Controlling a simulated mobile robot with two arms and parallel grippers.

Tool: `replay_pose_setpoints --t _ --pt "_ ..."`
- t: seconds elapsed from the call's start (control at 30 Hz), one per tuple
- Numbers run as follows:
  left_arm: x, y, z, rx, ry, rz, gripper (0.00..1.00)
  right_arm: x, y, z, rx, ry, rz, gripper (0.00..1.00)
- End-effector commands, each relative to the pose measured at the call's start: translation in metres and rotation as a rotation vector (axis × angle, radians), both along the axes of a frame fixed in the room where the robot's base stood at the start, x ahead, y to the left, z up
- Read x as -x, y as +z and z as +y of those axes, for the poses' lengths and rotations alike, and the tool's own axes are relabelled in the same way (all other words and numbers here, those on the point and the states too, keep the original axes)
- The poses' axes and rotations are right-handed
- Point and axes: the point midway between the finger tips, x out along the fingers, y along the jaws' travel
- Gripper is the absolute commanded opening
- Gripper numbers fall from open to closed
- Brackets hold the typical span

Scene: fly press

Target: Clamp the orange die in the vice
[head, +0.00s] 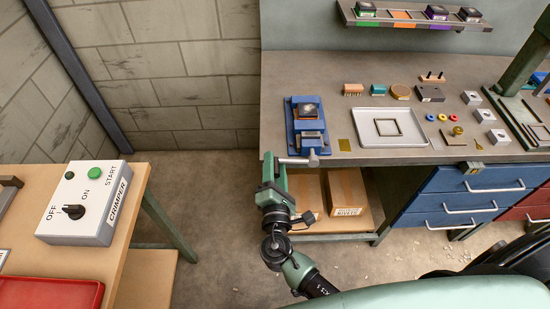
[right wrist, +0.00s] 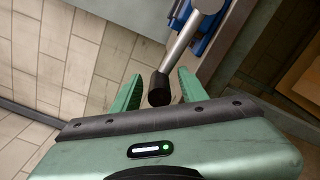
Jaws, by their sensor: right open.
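The blue vice (head: 294,138) stands at the left end of the grey bench. A dark block with orange edges, the orange die (head: 307,110), sits in it. Whether the jaws touch the die is too small to tell. The vice's grey handle bar (head: 297,161) sticks out at the bench's front edge, and it also shows in the right wrist view (right wrist: 190,45). My right gripper (head: 276,160) is at the bar's left end. In the right wrist view its green fingers (right wrist: 158,85) are open, with the bar's black end knob (right wrist: 158,90) between them. My left gripper is not in view.
A shelf (head: 420,22) above the bench holds several dies and a bare orange spot. A grey tray (head: 372,142) and small parts lie right of the vice. A crimper control box (head: 85,205) stands on the left table. Floor between is clear.

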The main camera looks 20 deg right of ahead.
Motion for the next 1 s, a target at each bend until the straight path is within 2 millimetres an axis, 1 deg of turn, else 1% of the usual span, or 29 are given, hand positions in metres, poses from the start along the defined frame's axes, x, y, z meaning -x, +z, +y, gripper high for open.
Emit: replay_pose_setpoints --t 0.03,0.13,0.43,0.47,0.5,0.6,1.0 --pt "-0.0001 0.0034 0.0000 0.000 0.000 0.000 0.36 -0.0059 0.0017 -0.0011 0.001 0.000 0.000 0.43" --pt "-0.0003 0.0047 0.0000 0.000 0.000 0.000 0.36 -0.0119 0.0004 -0.0030 -0.001 0.000 0.001 0.43" --pt "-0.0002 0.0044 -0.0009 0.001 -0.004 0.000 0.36 -0.0143 -0.0007 -0.0042 -0.002 0.000 0.001 0.43" --pt "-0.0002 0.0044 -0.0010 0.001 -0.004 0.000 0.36 -0.0143 -0.0007 -0.0042 -0.002 0.000 0.001 0.35" --pt "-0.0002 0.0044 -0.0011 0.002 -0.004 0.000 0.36 -0.0142 -0.0007 -0.0042 -0.002 0.000 0.001 0.24" --pt "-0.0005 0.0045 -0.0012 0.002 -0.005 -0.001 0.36 -0.0142 -0.0003 -0.0040 -0.002 0.001 0.000 0.00" --pt "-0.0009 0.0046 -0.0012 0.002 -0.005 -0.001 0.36 -0.0149 0.0022 -0.0035 0.001 0.001 -0.004 0.00"
